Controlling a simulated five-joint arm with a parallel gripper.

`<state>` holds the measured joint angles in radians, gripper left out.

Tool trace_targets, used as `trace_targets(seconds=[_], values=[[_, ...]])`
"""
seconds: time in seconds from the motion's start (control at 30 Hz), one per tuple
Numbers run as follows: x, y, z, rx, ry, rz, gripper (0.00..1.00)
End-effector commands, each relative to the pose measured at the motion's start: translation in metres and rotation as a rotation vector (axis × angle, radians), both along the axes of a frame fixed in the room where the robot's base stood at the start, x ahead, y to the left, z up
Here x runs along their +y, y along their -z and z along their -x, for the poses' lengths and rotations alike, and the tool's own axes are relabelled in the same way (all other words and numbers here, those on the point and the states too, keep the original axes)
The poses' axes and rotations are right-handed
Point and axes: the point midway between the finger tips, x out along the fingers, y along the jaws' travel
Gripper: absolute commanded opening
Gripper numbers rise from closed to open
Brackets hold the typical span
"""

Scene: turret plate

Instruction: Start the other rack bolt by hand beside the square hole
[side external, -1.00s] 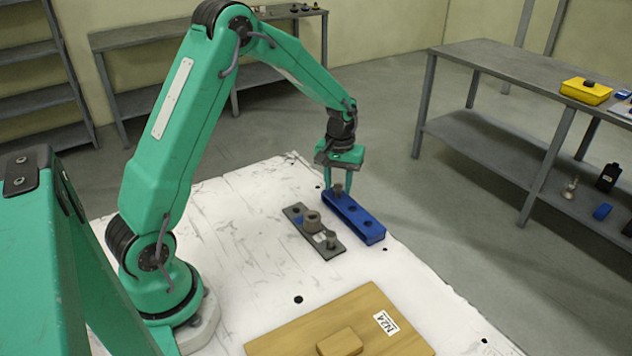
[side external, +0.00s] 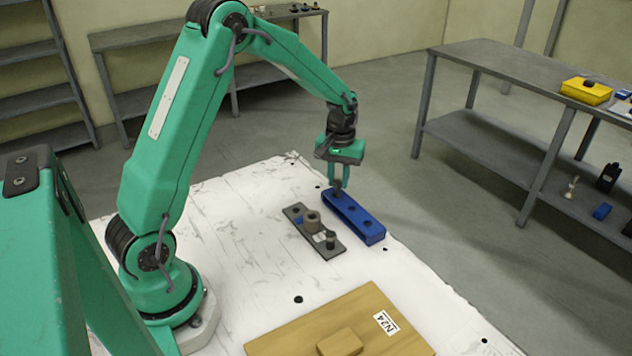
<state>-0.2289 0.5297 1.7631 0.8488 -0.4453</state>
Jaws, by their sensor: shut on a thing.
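My gripper (side external: 338,180) points down over the far left end of the blue rack (side external: 368,232). It is shut on a small dark bolt (side external: 337,188), which shows below the fingertips. I cannot tell whether the bolt's lower end is still in the rack or just clear of it. To the left lies a narrow grey plate (side external: 327,250). It carries a wide grey-brown round post (side external: 312,221) near its middle and a dark bolt (side external: 330,239) standing near its front end. A dark round spot (side external: 294,210) is at its far end. A square hole cannot be made out.
A wooden board (side external: 280,340) with a raised block and a label lies at the front of the white table. Bare table (side external: 245,240) is left of the plate. The table's right edge runs close past the blue rack. Benches stand well away.

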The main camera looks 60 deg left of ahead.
Motion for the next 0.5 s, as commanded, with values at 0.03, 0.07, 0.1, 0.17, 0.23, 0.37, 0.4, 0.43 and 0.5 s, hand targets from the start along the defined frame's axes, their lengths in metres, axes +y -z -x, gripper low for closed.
trace_targets(seconds=[0.03,0.07,0.1,0.17,0.23,0.37,0.4,0.43,0.5], values=[[0.0,-0.003,0.0,-0.001,0.0,0.0,0.01],[0.0,-0.004,0.0,-0.001,0.0,0.0,0.01],[0.0,-0.005,0.0,-0.001,0.0,0.0,0.01],[0.0,-0.007,0.0,-0.001,0.0,0.0,0.01],[0.0,-0.01,0.0,-0.002,0.0,0.0,0.01],[0.0,-0.014,0.0,-0.001,0.0,0.0,0.01],[0.0,-0.015,0.0,-0.001,0.0,-0.001,0.01],[0.0,-0.016,0.0,-0.001,0.0,-0.001,0.01],[0.0,-0.019,0.0,-0.001,0.0,-0.001,0.01]])
